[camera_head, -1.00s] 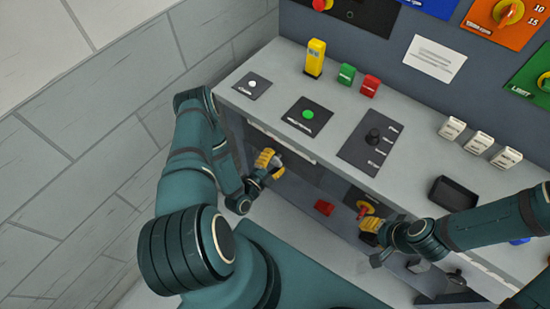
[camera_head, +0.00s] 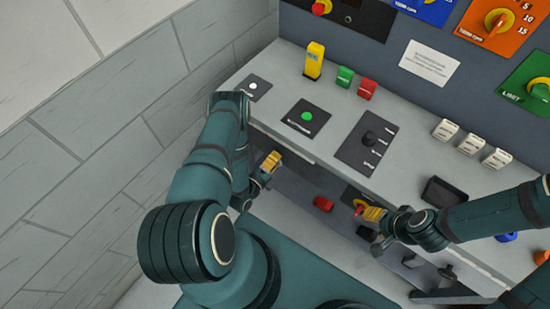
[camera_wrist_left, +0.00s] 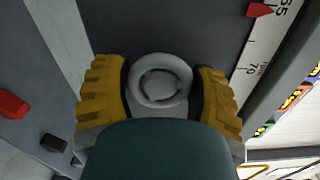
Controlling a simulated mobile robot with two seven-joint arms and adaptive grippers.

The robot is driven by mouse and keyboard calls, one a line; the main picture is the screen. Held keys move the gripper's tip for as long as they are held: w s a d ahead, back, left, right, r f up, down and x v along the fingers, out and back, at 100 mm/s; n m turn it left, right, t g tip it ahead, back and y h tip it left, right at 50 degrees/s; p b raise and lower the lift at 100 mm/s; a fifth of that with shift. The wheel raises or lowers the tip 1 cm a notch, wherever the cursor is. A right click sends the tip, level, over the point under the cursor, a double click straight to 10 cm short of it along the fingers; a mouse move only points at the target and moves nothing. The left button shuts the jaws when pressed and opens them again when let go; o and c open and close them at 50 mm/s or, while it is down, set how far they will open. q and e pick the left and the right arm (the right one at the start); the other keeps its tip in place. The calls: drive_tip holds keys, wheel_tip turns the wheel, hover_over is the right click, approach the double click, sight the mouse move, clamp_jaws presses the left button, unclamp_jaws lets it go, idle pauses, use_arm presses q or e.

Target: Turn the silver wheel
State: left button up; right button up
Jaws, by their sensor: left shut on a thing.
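The silver wheel (camera_wrist_left: 160,64) is a round pale-grey ring with a rounded hub, in the middle of the left wrist view against a dark panel. The yellow ridged fingers of my left gripper (camera_wrist_left: 161,78) are on either side of it, shut on it. In the head view my left gripper (camera_head: 270,163) is below the console's front edge at the left; the wheel is mostly hidden there. My right gripper (camera_head: 372,213) is lower right, beside a red handle (camera_head: 359,207) on a yellow plate. Its finger gap is not clear.
A red block (camera_head: 323,203) sits on the front between the grippers. A brick wall (camera_head: 90,150) stands close on the left.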

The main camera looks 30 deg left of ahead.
use_arm(q)
drive_tip(key=shift+s, duration=0.1)
idle(0.5)
drive_tip(key=o, duration=1.2)
drive_tip(key=s, duration=0.8)
drive_tip(key=s+a, duration=0.1)
drive_tip(key=s, duration=0.3)
